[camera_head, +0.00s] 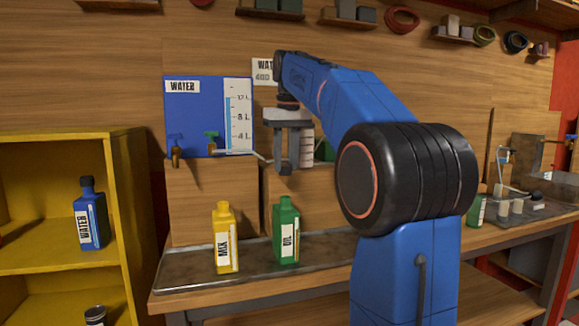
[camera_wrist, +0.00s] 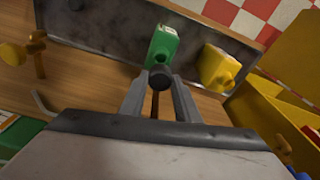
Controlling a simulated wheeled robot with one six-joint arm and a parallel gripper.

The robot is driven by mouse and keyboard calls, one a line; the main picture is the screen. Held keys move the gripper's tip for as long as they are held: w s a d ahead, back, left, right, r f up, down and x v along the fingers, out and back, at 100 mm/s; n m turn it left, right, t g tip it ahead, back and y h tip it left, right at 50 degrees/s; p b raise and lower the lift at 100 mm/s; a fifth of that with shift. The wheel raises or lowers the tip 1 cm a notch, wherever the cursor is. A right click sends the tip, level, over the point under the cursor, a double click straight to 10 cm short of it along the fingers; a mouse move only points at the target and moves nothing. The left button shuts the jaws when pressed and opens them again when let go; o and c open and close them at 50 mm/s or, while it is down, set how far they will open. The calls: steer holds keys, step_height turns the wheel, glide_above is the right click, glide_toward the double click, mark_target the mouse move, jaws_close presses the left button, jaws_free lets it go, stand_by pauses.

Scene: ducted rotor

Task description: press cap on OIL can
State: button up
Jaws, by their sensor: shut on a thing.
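The green OIL can (camera_head: 286,234) stands upright on the metal tray, with a green neck at its top. In the wrist view the green can (camera_wrist: 162,44) lies just beyond my fingertips. My gripper (camera_head: 285,166) points down above the OIL can, with a clear gap between them. In the wrist view my gripper (camera_wrist: 159,86) is shut on a small dark round cap (camera_wrist: 160,76).
A yellow MIX can (camera_head: 225,240) stands left of the OIL can on the tray (camera_head: 180,272). A blue WATER can (camera_head: 90,215) is on the yellow shelf (camera_head: 50,262). A blue WATER tank (camera_head: 195,118) with taps is behind. The tray's left end is clear.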

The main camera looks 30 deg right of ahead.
steer(key=shift+f, duration=3.1)
steer(key=shift+f, duration=0.2)
steer(key=o, duration=1.6)
steer(key=shift+c, duration=0.2)
steer(key=shift+r, duration=0.1)
steer(key=shift+r, duration=3.4)
steer(key=shift+c, duration=0.4)
jaws_close()
